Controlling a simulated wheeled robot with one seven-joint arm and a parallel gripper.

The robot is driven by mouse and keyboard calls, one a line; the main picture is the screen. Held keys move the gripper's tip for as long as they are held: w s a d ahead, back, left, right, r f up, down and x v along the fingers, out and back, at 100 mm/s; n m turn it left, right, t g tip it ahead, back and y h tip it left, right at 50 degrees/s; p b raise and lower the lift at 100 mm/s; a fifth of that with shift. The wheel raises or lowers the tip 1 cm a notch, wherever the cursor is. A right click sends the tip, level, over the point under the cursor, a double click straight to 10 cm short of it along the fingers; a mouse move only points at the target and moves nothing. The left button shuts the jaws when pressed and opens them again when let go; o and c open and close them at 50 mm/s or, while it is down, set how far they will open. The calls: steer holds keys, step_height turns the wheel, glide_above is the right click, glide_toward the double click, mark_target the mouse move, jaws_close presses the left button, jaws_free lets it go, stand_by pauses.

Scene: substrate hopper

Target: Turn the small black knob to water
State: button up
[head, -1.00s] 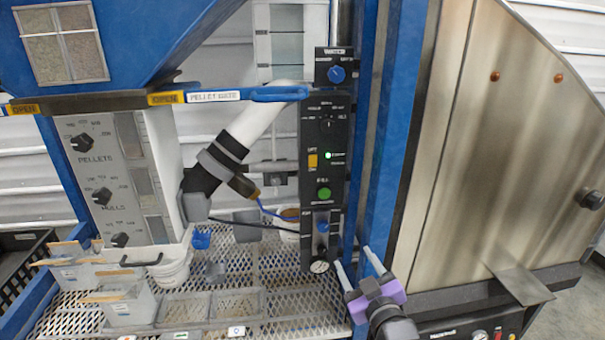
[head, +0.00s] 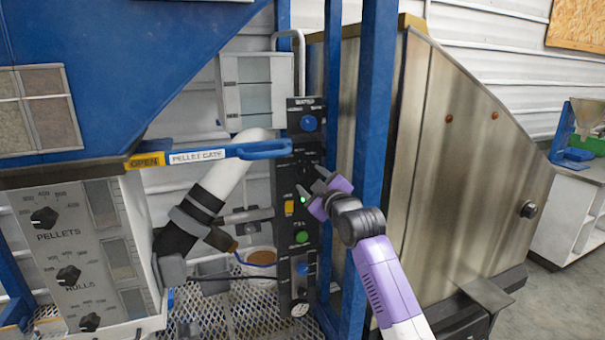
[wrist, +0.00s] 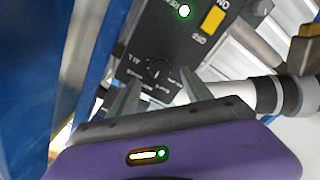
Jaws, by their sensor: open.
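The small black knob (wrist: 160,69) is on the black control panel (wrist: 168,28), with small white labels around it. In the wrist view, the two fingers of my gripper (wrist: 158,86) are open, one on each side of the knob, with nothing between them touching it that I can see. In the head view, my gripper (head: 312,181) is in front of the panel (head: 284,225), and its fingers and the dim picture hide most of the knob. Which label the knob points to is too small to tell.
A blue knob (head: 309,123) is above on the water box. The blue pellet gate handle (head: 265,150) sticks out at left. A blue post (head: 372,110) stands close at right.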

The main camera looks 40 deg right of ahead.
mark_target(304, 174)
steer(key=shift+p+x, duration=0.45)
steer(key=shift+x, duration=2.15)
jaws_close()
steer(key=shift+m, duration=0.3)
steer(key=m+b, duration=0.1)
steer(key=m, duration=0.2)
steer(key=shift+f+b, duration=0.1)
steer(key=shift+b, duration=0.2)
steer(key=shift+m+b, duration=0.3)
steer(key=shift+m, duration=1.7)
